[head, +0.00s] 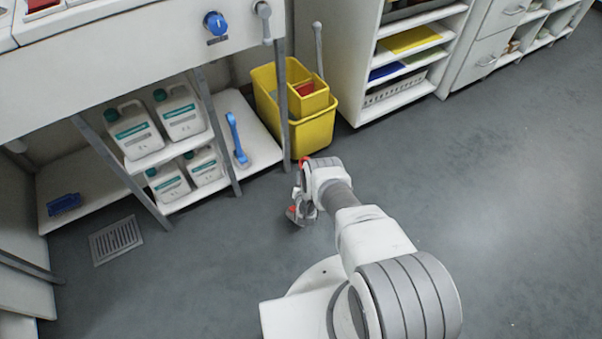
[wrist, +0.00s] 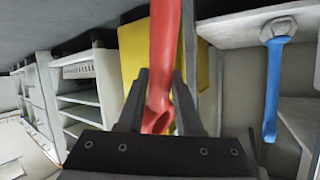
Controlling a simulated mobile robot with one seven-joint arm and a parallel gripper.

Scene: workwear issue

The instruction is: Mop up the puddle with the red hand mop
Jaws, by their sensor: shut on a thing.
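The red hand mop (wrist: 165,40) shows in the wrist view as a red handle running up between the two dark fingers of my gripper (wrist: 161,78), which is shut on it. In the head view my gripper (head: 302,207) is low over the floor, in front of the yellow bucket, with small bits of red beside it. The mop's head is not clearly visible, and I cannot tell whether it touches the floor. I cannot make out a puddle on the grey floor; my arm covers part of it.
A yellow mop bucket (head: 313,137) stands beyond my gripper. A blue brush (head: 236,138) and several white jugs (head: 134,132) are on the low shelves at left. A floor drain (head: 116,240) is at lower left. The floor (head: 500,200) at right is clear.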

